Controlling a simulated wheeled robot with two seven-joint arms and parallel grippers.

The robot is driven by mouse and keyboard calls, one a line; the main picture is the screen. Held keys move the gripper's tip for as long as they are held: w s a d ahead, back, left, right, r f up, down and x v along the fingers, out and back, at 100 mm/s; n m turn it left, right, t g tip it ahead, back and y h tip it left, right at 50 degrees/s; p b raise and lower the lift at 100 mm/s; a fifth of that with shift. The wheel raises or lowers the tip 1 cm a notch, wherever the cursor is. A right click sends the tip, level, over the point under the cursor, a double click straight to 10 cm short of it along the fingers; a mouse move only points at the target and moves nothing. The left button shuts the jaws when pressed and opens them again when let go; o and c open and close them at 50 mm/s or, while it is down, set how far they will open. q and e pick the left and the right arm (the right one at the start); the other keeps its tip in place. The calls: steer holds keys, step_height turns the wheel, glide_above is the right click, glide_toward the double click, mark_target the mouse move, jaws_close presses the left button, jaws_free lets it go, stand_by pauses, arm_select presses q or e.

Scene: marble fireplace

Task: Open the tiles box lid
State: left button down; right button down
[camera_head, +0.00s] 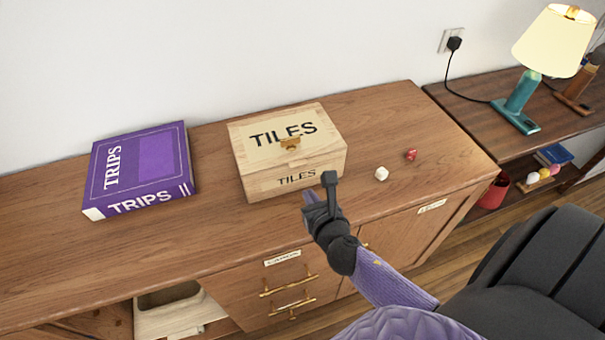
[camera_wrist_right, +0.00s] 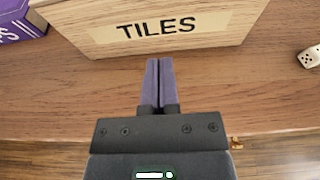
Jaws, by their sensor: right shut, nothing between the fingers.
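The wooden tiles box (camera_head: 270,182) stands on the wooden cabinet top, with "TILES" printed on its lid (camera_head: 262,138) and its front. My left gripper is out of view.
A purple "TRIPS" box (camera_head: 140,170) lies left of the tiles box. A white die (camera_head: 381,174) and a red die (camera_head: 411,154) lie to its right. A teal lamp (camera_head: 520,105) stands on a side table. The cabinet top (camera_head: 215,215) is clear in front.

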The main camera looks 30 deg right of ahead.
mark_target(299, 169)
steer(key=b+x, duration=0.1)
steer(key=x, duration=0.4)
steer(key=shift+w, duration=0.25)
step_height(299, 169, up, 3)
steer(key=shift+s+r+p, duration=0.1)
steer(key=shift+s+p, duration=0.05)
steer(key=shift+p, duration=0.9)
steer(key=shift+r, duration=0.35)
